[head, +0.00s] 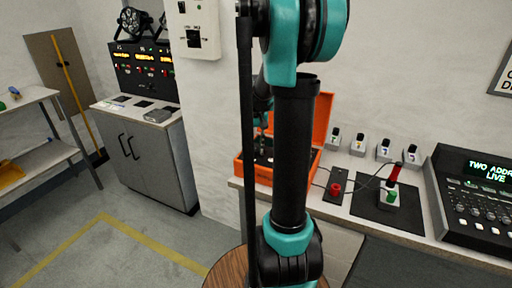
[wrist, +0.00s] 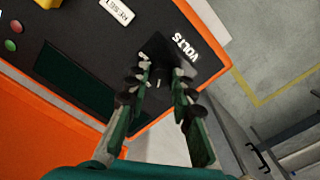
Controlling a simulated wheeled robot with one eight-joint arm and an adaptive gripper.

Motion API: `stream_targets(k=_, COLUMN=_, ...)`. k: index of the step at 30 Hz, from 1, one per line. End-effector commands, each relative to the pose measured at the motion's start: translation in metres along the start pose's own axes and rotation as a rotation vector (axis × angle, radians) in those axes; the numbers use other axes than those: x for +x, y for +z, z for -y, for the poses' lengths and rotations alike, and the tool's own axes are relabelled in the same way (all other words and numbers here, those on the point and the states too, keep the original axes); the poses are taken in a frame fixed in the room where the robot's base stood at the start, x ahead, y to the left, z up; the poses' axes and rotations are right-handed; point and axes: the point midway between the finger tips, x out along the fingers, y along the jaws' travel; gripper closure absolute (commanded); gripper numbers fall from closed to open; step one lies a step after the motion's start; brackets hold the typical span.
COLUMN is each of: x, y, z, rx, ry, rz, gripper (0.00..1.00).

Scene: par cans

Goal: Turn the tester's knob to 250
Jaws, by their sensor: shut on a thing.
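The tester (wrist: 118,62) has a dark panel in an open orange case (head: 320,120). In the wrist view it shows a VOLTS label (wrist: 185,46), a RESET label (wrist: 117,11) and a dark blank window (wrist: 76,82). My gripper (wrist: 161,74) is over the panel beside the VOLTS label, its two fingers shut on the dark knob (wrist: 159,79). The knob is mostly hidden between the fingertips, and I cannot read its pointer or any scale numbers. In the head view my arm hides much of the case, and my gripper (head: 263,148) is small and dark inside it.
A red button (head: 336,189), a dark mat (head: 371,208) with a red-and-green device, several small grey units (head: 358,143) and a console (head: 475,200) stand on the counter right of the case. A round wooden top (head: 228,268) is in front. A grey cabinet (head: 150,150) stands left.

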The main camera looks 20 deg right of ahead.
Motion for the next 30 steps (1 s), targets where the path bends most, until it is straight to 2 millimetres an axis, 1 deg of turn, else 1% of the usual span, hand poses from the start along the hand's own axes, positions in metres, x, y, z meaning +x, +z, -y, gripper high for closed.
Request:
stream_targets(k=6, x=-0.0002, y=-0.0005, z=0.0000, rx=0.200, ry=0.000, rz=-0.001, gripper=1.00)
stream_targets(k=15, x=-0.0003, y=-0.0006, z=0.0000, rx=0.421, ry=0.000, rz=-0.001, gripper=1.00)
stream_targets(k=21, x=-0.0003, y=-0.0006, z=-0.0001, rx=0.512, ry=0.000, rz=-0.001, gripper=1.00)
stream_targets(k=30, x=-0.0003, y=-0.0006, z=-0.0001, rx=0.565, ry=0.000, rz=-0.001, gripper=1.00)
